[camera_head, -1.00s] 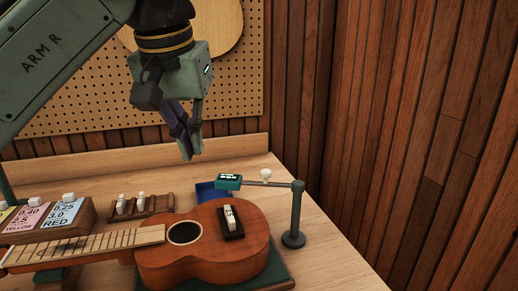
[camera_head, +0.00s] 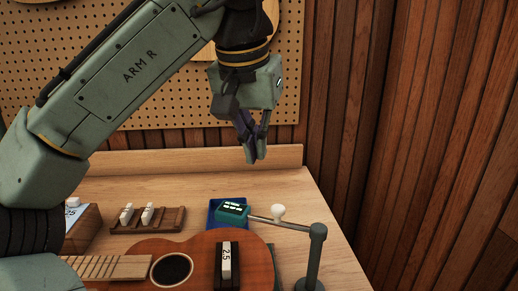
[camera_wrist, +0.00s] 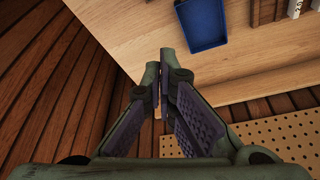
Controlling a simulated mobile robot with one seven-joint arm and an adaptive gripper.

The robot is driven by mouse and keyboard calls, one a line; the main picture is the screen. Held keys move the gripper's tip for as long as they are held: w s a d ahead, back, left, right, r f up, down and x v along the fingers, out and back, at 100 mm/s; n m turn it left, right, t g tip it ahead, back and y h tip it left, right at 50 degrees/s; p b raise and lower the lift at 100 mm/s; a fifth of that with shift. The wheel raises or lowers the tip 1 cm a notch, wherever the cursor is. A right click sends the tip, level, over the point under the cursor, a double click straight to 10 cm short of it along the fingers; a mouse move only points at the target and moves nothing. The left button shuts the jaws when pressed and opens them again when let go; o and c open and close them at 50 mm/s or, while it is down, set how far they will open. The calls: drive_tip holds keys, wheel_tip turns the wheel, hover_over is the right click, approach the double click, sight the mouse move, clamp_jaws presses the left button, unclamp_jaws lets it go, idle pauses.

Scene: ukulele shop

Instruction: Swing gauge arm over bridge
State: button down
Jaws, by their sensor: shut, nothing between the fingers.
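The gauge arm (camera_head: 266,220) is a thin bar on a dark grey post (camera_head: 316,258) right of the ukulele. A green gauge head (camera_head: 232,211) with a display sits at its left end, and a white knob (camera_head: 278,212) stands on the bar. The arm points left, behind the bridge in the picture. The ukulele (camera_head: 200,255) lies on the bench with a white block marked 2.5 (camera_head: 228,262) at its dark bridge (camera_head: 239,276). My gripper (camera_head: 252,160) is shut and empty, pointing down above the bench's back part; it also shows in the wrist view (camera_wrist: 160,75).
A blue tray (camera_head: 213,222) lies partly behind the gauge head and shows in the wrist view (camera_wrist: 202,24). A wooden rack (camera_head: 160,219) with two white pieces stands left. Pegboard (camera_head: 170,75) and a wood-panelled wall (camera_head: 430,150) bound the bench (camera_head: 110,188).

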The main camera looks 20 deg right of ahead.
sight(270, 221)
wheel_tip(270, 221, down, 7)
drive_tip(key=s+p, duration=0.1)
drive_tip(key=shift+a+f+p, duration=0.15)
drive_tip(key=shift+a+p, duration=0.2)
drive_tip(key=shift+a, duration=0.05)
